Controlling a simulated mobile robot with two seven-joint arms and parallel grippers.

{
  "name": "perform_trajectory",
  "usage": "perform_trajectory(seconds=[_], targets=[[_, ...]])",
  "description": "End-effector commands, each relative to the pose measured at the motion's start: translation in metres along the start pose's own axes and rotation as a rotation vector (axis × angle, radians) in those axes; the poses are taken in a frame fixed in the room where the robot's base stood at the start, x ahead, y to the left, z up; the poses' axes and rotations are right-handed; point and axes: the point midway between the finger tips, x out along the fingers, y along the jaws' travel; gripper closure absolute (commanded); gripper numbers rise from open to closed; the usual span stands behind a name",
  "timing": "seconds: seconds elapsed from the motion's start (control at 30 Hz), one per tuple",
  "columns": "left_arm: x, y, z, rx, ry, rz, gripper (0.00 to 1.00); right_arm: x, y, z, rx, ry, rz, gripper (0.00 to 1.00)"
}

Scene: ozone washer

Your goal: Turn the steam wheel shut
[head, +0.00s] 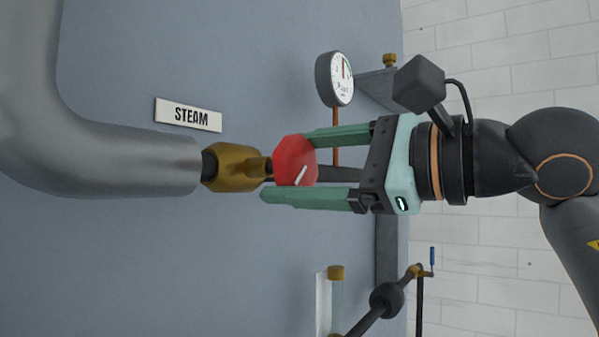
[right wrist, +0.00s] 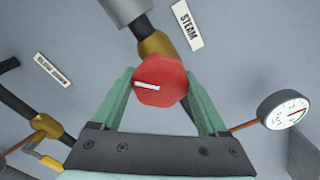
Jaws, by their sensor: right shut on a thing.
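The steam wheel (head: 292,160) is a red, many-sided handwheel with a white mark on its face. It sits on a brass valve body (head: 236,168) at the end of a thick grey pipe, beneath the STEAM sign (head: 188,115). My right gripper (head: 293,164) reaches in from the right with its green fingers on either side of the wheel, shut on it. In the right wrist view the wheel (right wrist: 159,82) lies between both fingers, and its white mark runs nearly level. My left gripper is in neither view.
A pressure gauge (head: 337,79) on a copper-coloured stem is close above my right gripper. The grey pipe (head: 120,160) fills the left side. Below are a sight glass with a brass cap (head: 335,272) and a dark pipe with a blue-handled valve (head: 432,257). A second sign (right wrist: 52,70) shows in the right wrist view.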

Motion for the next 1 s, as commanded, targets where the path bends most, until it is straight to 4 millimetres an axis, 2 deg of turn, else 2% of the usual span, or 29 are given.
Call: perform_trajectory(seconds=[1.0], targets=[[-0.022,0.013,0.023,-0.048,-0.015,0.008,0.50,0.000,0.003,-0.001,0.968,0.001,0.001,0.79]])
